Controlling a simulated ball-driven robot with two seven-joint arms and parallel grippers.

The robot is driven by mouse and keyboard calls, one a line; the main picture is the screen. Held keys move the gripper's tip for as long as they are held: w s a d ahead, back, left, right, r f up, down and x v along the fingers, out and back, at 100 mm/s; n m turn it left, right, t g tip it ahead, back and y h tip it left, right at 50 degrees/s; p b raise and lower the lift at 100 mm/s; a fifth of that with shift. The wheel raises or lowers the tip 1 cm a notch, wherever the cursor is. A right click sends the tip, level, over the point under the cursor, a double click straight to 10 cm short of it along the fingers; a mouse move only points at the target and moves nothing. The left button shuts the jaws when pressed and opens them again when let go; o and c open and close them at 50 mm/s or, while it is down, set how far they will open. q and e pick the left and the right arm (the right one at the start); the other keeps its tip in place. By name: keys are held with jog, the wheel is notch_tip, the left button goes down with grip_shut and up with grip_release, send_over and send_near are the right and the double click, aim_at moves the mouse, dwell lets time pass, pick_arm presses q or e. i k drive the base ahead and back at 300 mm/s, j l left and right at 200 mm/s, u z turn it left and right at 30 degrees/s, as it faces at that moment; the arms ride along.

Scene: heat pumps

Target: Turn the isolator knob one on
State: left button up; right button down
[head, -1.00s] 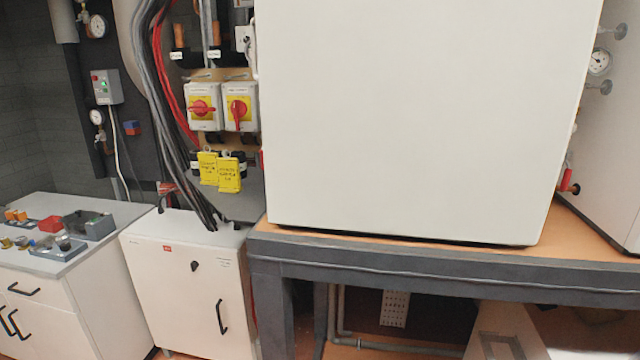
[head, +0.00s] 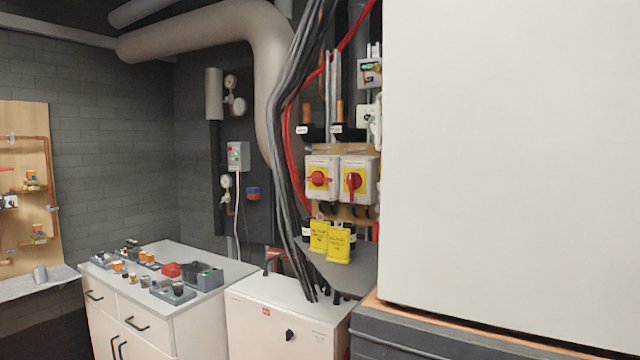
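Two isolator switches sit side by side on a wooden backboard in the head view, each a white box with a yellow plate and a red knob. The left isolator's knob (head: 319,178) lies about horizontal. The right isolator's knob (head: 353,182) stands about vertical. Which of them is number one cannot be read. Two yellow tags, a left one (head: 319,236) and a right one (head: 339,242), hang below the switches. Neither of my grippers is in view.
A large white cabinet (head: 510,160) fills the right side, close beside the isolators. Black and red cables run down their left. A low white cabinet (head: 280,322) stands below, beside a worktop (head: 215,285) with several small parts. A grey pipe (head: 215,32) bends overhead.

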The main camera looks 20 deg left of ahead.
aim_at(317, 178)
jog(key=z, duration=0.3)
jog(key=i+j+z, duration=0.1)
jog(key=j+z, duration=0.4)
jog(key=j, duration=0.15)
jog(key=j+z, duration=0.45)
jog(key=j, duration=0.2)
